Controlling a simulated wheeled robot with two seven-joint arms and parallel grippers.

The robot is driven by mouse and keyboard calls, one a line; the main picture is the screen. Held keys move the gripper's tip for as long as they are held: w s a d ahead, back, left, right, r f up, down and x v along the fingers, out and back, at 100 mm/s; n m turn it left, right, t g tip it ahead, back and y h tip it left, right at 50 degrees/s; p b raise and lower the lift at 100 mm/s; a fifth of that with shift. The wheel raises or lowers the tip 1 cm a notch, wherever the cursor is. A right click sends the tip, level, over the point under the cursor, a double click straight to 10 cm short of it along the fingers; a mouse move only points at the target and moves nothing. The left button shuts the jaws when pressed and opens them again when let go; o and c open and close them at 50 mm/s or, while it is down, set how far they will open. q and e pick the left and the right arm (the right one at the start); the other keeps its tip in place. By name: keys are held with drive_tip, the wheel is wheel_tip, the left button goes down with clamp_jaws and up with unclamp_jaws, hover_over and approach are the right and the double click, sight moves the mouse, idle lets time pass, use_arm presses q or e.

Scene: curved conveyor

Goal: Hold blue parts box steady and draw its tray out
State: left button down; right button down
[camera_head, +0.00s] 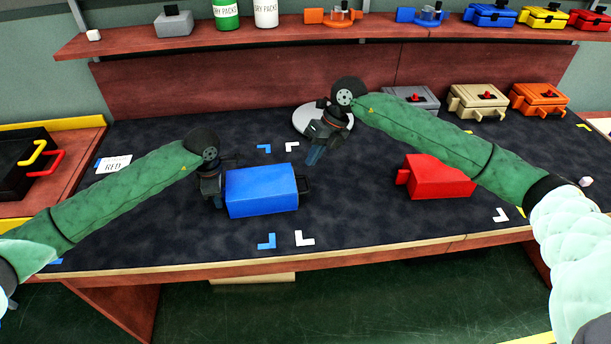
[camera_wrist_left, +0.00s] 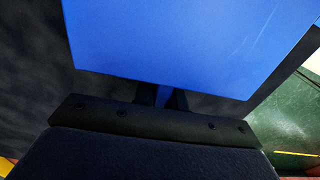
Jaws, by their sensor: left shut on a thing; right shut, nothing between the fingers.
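The blue parts box (camera_head: 261,192) lies on the dark work mat in the middle of the table. A dark handle (camera_head: 304,187) shows at its right end, and whether the tray is drawn out at all I cannot tell. My left gripper (camera_head: 219,196) is at the box's left end, shut on a part of it that is mostly hidden. In the left wrist view the blue box (camera_wrist_left: 185,45) fills the upper middle, close in front of the gripper. My right gripper (camera_head: 313,157) is shut and empty, above and to the right of the box, apart from it.
A red box (camera_head: 438,178) lies right of the blue box. Grey, tan (camera_head: 477,101) and orange (camera_head: 539,99) boxes stand at the back right. A round pale disc (camera_head: 309,120) lies behind my right gripper. A black case (camera_head: 27,166) stands left.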

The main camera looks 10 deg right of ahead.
sight(306, 180)
drive_tip(key=d+m+y, duration=0.2)
drive_tip(key=m, duration=0.9)
drive_tip(key=d+m+y, duration=0.1)
drive_tip(key=d+m, duration=0.2)
drive_tip(key=m, duration=0.8)
drive_tip(key=shift+t, duration=0.4)
drive_tip(key=x, duration=0.7)
drive_tip(key=w+x, duration=0.1)
drive_tip(key=x, duration=0.2)
drive_tip(key=shift+a+f, duration=0.2)
drive_tip(key=shift+f, duration=0.1)
